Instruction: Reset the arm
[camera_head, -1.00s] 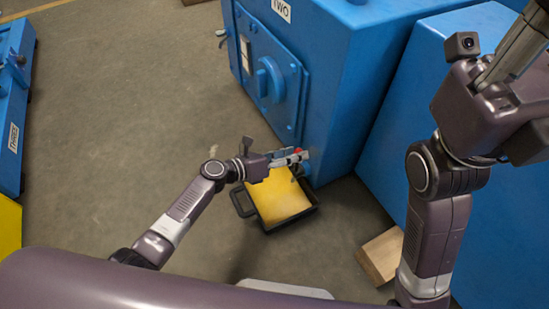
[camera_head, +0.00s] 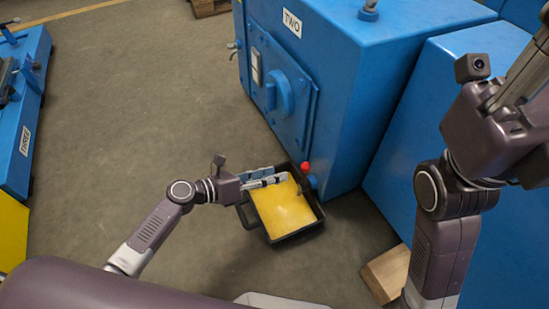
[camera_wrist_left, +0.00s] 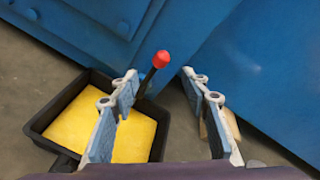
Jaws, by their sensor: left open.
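My left gripper (camera_head: 265,178) is over a black tray holding yellow liquid, beside the blue machine marked TWO. In the left wrist view its two fingers (camera_wrist_left: 158,110) stand apart with nothing between them. A lever with a red knob (camera_head: 305,167) is on the low front of the machine; in the left wrist view the red knob (camera_wrist_left: 161,59) shows just beyond the left finger, apart from it. My right arm rises at the right of the head view; its fingertips are not in view.
The black tray (camera_head: 286,240) stands on the floor against the machine TWO (camera_head: 345,90). A wooden block (camera_head: 386,272) lies right of it. Another blue machine, marked THREE (camera_head: 20,120), stands at far left. The floor between is clear.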

